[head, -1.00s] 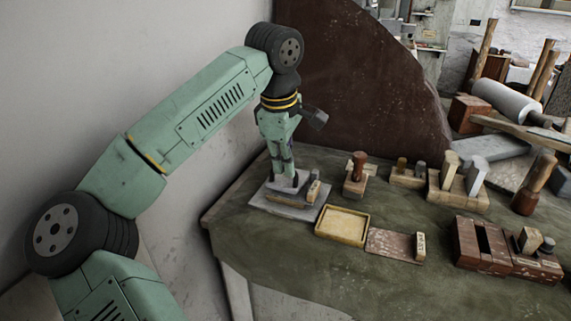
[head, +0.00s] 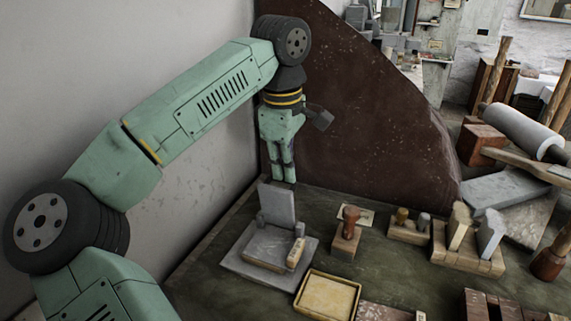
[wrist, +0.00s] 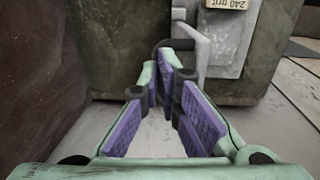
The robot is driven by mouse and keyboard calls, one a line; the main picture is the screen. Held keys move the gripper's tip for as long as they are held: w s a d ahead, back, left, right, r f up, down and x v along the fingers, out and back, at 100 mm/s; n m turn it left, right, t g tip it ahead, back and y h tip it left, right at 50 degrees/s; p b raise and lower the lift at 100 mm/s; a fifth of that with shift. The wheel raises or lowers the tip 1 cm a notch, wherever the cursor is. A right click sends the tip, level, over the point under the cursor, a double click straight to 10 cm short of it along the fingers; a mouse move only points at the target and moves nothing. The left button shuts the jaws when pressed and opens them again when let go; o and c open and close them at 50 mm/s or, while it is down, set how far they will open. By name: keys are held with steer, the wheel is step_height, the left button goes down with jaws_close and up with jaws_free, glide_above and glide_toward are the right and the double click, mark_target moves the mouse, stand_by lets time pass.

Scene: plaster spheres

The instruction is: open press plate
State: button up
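The press is a grey slab base (head: 262,243) at the near left of the bench in the head view. Its grey press plate (head: 277,206) stands up steeply at the back of the base. A small wooden block (head: 297,254) is at the base's right side. My gripper (head: 283,179) points down just behind the plate's top edge, which covers or meets the fingertips. In the wrist view, my gripper (wrist: 157,72) has purple-padded fingers converging at the tips. Whether they meet, or touch the plate, I cannot tell.
A yellow tray (head: 327,296) lies in front of the press. A wooden-handled stamp (head: 346,236) and block holders (head: 467,250) stand to the right. A large brown slab (head: 375,120) rises behind my gripper, and the wall is close on the left.

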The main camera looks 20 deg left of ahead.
steer(key=shift+o, duration=1.3)
steer(key=s, duration=0.1)
steer(key=s+f, duration=0.1)
steer(key=shift+s+f, duration=0.1)
steer(key=shift+s, duration=0.25)
steer(key=shift+o, duration=1.2)
steer(key=shift+w+f, duration=0.25)
steer(key=shift+w, duration=0.1)
steer(key=shift+w+r, duration=0.2)
steer(key=shift+w+r+p, duration=0.3)
steer(key=shift+w+p, duration=0.2)
steer(key=shift+w, duration=0.05)
steer(key=shift+w+r+p, duration=0.3)
steer(key=shift+w+p, duration=0.15)
steer(key=shift+w, duration=0.05)
steer(key=w+r, duration=0.4)
steer(key=w, duration=0.5)
steer(key=shift+d, duration=0.15)
step_height(320, 180, up, 8)
steer(key=shift+s+f, duration=0.15)
